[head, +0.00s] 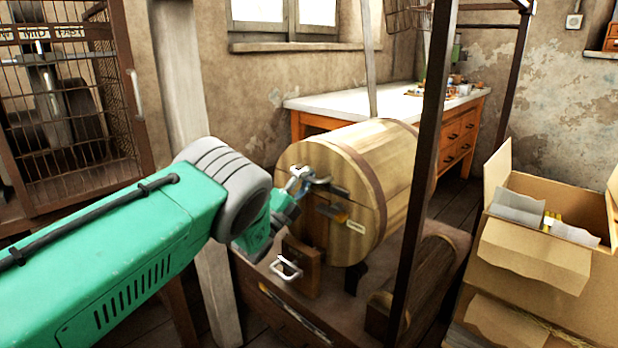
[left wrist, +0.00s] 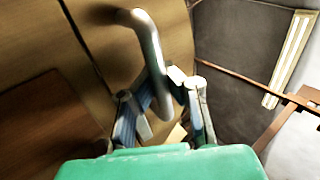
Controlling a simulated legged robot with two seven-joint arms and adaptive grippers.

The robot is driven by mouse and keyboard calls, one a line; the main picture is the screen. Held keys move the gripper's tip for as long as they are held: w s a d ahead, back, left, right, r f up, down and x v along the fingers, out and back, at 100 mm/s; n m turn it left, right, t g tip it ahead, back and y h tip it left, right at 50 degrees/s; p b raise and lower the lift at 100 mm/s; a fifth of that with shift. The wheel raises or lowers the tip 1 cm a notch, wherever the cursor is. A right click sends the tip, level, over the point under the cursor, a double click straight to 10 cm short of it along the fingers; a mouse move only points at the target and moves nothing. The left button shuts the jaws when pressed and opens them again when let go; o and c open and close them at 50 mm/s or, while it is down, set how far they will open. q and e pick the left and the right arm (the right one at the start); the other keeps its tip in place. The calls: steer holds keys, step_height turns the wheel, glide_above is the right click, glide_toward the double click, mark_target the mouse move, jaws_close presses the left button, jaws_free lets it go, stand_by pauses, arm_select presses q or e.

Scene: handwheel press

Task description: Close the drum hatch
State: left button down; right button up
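The wooden drum (head: 390,165) lies on its side on a dark wooden stand, its round end towards me. The hatch is hard to tell apart from the end boards; a seam crosses them. My left gripper (head: 303,185) is at this end, beside dark and brass fittings. In the left wrist view a curved metal handle (left wrist: 148,40) on the wood reaches down between the fingers of my left gripper (left wrist: 172,108). The fingers look spread around it; firm contact is not clear. My right gripper is not in view.
A dark post (head: 423,160) stands just right of the drum. A cardboard box (head: 545,265) is at the right, a wire cage (head: 70,130) at the left. A metal loop handle (head: 286,267) sits below the gripper. A workbench (head: 345,105) stands behind.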

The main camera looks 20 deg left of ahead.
arm_select(q)
steer(key=c, duration=1.6)
jaws_free()
steer(key=shift+s+a+f, duration=0.2)
steer(key=shift+s+f, duration=0.1)
steer(key=shift+f, duration=0.3)
steer(key=shift+o, duration=0.2)
steer(key=shift+a, duration=0.15)
steer(key=shift+r, duration=0.1)
steer(key=v, duration=1.2)
steer(key=shift+w, duration=0.1)
